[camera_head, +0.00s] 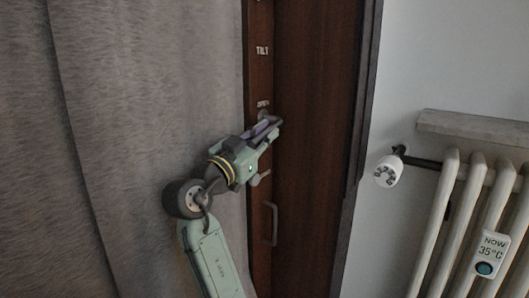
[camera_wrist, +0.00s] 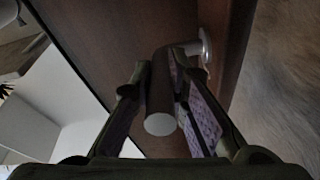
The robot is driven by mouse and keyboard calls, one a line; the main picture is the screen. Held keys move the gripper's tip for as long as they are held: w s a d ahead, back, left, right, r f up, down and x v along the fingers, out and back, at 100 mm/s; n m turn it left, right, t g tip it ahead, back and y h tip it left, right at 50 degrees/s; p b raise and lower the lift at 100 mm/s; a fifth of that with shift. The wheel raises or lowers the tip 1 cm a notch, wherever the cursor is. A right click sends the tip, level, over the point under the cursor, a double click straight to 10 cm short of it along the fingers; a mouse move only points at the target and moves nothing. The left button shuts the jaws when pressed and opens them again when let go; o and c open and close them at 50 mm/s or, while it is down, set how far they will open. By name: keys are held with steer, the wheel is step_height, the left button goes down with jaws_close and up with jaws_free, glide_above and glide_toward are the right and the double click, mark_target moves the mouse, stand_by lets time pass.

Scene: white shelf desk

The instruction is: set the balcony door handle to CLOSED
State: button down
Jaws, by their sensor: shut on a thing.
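The balcony door (camera_head: 310,150) is dark brown wood, with a narrow brown strip at its left carrying small labels. The upper label (camera_head: 262,50) reads TILT; a lower one (camera_head: 263,104), just above my gripper, is too small to read surely. My gripper (camera_head: 274,124) reaches up from lower left to the strip. In the wrist view the metal door handle (camera_wrist: 161,110) lies between the two fingers, its round end facing the camera, and its neck bends to a round mount at upper right. My gripper (camera_wrist: 156,95) is shut on this bar. In the head view my gripper mostly hides the handle.
A grey curtain (camera_head: 130,90) hangs close at the left of the door. A fixed pull handle (camera_head: 270,224) sits lower on the door.

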steer(key=f+t+h+b, duration=0.1)
steer(key=b, duration=0.4)
steer(key=w+f+t+h+b, duration=0.1)
steer(key=t+b, duration=0.1)
steer(key=b, duration=0.3)
steer(key=d+f+t+h+b, duration=0.1)
steer(key=b, duration=0.4)
steer(key=shift+w+f+t+h+b, duration=0.2)
steer(key=shift+f+t+h+b, duration=0.1)
steer(key=shift+t+b, duration=0.1)
steer(key=shift+r, duration=0.1)
steer(key=c, duration=1.6)
jaws_free()
steer(key=shift+r, duration=0.1)
steer(key=shift+o, duration=0.2)
steer(key=v, duration=1.2)
